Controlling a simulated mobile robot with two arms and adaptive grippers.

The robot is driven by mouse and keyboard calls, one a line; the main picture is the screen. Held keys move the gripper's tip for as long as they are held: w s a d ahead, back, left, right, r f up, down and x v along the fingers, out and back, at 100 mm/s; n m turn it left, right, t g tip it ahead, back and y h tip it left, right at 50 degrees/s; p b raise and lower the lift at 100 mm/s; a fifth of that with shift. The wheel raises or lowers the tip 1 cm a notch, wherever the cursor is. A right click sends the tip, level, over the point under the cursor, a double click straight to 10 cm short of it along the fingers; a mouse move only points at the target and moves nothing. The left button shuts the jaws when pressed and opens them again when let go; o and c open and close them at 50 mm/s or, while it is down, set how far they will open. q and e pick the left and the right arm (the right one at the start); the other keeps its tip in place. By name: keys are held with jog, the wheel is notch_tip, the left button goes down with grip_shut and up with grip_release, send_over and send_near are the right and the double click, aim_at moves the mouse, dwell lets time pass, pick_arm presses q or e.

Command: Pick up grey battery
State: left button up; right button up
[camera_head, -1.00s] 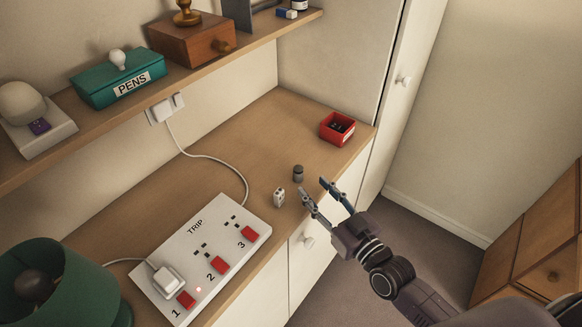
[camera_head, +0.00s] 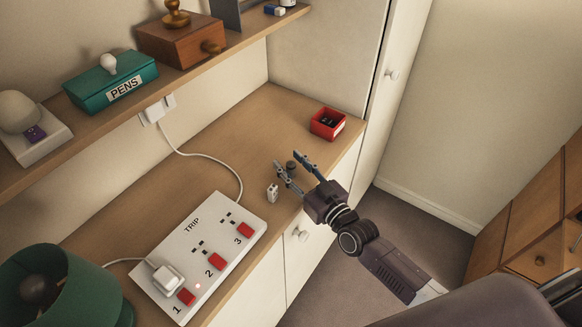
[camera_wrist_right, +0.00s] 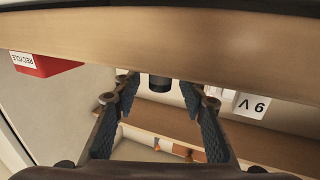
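The grey battery (camera_head: 291,167) is a small dark grey cylinder standing upright on the desk. My right gripper (camera_head: 290,160) is open, with its two fingers around the battery's sides in the head view. In the right wrist view the battery (camera_wrist_right: 159,83) shows between the two open fingers (camera_wrist_right: 160,92), near the tips and apart from both. Its upper part in that picture is cut off by the desk edge. My left gripper is not in view.
A red box (camera_head: 328,124) with dark items sits behind. A white power strip (camera_head: 200,262) lies at left. A shelf (camera_head: 130,105) runs above.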

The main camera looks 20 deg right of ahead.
jog(key=c, duration=1.1)
grip_shut()
jog(key=shift+r, duration=0.1)
